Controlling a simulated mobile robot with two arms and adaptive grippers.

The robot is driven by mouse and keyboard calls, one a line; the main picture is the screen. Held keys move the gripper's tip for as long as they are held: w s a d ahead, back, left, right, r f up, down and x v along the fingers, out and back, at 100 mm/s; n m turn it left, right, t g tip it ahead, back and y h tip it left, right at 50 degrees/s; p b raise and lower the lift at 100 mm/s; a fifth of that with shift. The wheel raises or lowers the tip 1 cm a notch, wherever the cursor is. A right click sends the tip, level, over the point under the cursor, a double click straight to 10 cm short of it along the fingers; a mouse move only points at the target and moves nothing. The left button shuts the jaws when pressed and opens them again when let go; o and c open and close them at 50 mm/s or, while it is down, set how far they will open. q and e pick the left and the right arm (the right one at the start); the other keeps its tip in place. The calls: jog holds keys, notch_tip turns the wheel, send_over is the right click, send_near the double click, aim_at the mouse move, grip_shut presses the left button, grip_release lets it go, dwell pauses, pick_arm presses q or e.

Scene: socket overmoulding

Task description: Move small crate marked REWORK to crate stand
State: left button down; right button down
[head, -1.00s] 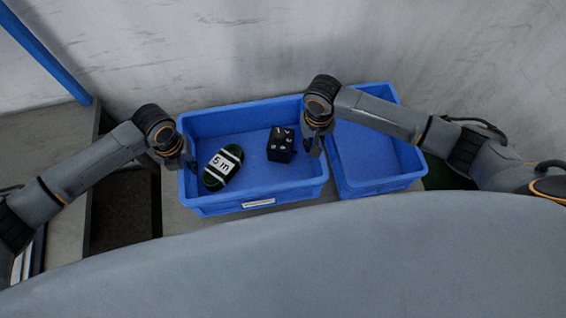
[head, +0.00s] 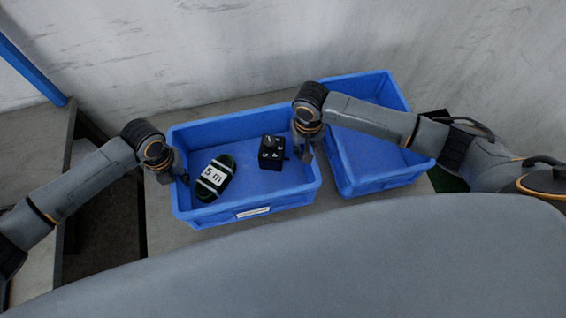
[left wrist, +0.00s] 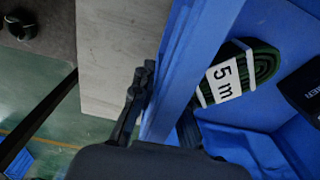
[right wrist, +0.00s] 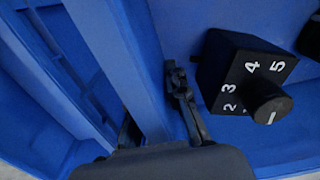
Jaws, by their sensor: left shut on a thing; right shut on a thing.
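A small blue crate (head: 252,205) with a white label on its front wall is in the middle of the head view; the label is too small to read. It holds a green coil tagged "5 m" (head: 214,177) and a black box with a numbered knob (head: 271,152). My left gripper (head: 181,177) is shut on its left side wall, with fingers on both sides of the wall (left wrist: 190,70). My right gripper (head: 305,155) is shut on its right side wall (right wrist: 125,60). Whether the crate touches the surface below, I cannot tell.
A second, empty-looking blue crate (head: 385,183) stands close on the right, with a narrow gap between. Both are over a grey surface (head: 190,238) in front of a pale wall (head: 210,45). Another grey surface (head: 40,140) lies at the left, across a dark gap.

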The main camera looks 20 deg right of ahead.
pick_arm(q)
jog(key=shift+a+f, duration=0.1)
pick_arm(e)
jog(key=shift+d+f, duration=0.1)
